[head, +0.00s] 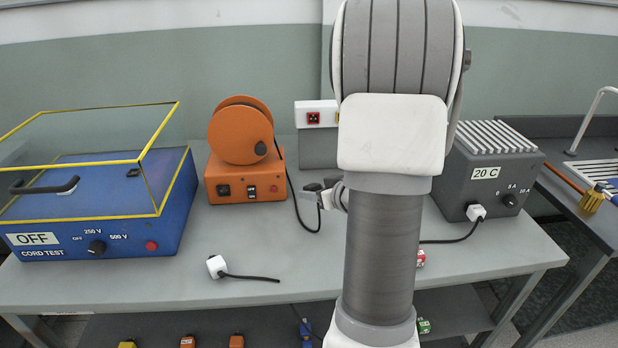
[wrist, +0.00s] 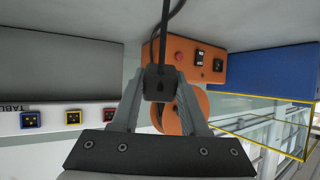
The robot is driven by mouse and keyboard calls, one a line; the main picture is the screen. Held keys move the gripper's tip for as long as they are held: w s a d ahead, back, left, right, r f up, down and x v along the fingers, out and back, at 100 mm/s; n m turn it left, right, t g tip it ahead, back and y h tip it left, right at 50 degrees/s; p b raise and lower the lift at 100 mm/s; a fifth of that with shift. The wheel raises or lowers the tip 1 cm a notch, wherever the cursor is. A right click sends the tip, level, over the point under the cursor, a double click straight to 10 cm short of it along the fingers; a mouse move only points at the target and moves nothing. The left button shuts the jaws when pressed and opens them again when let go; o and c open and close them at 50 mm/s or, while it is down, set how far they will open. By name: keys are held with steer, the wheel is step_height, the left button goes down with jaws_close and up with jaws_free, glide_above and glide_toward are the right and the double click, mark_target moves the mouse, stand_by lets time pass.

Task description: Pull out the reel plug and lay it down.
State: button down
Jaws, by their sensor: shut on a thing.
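The orange cable reel (head: 240,134) stands on its orange base box (head: 245,181) at the back of the bench. A black cable runs from its right side down to the bench and up toward my gripper. In the wrist view my gripper (wrist: 158,80) is shut on the black reel plug (wrist: 158,88), with the cable leading away from it. In the head view my gripper (head: 325,192) is between the reel and my arm, partly hidden by the arm. The plug is held clear of the sockets that I can see.
A grey box (head: 318,150) with coloured sockets stands behind my gripper. A blue cord test box (head: 100,215) with a clear cover is at left. A white plug (head: 217,266) lies in front. A grey 20 C box (head: 490,180) is at right. The front middle bench is mostly clear.

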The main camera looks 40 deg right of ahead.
mark_target(314, 227)
steer(key=shift+s+a+f+n, duration=0.15)
steer(key=shift+s+f+n, duration=0.1)
steer(key=shift+f+n, duration=0.1)
step_height(314, 227, down, 7)
steer(key=b, duration=0.7)
steer(key=shift+r, duration=0.15)
steer(key=shift+r, duration=0.1)
steer(key=shift+c, duration=1.7)
jaws_free()
steer(key=d+p+v, duration=0.1)
steer(key=p+v, duration=0.5)
steer(key=v, duration=1.1)
steer(key=shift+s+a, duration=0.2)
steer(key=shift+a, duration=0.15)
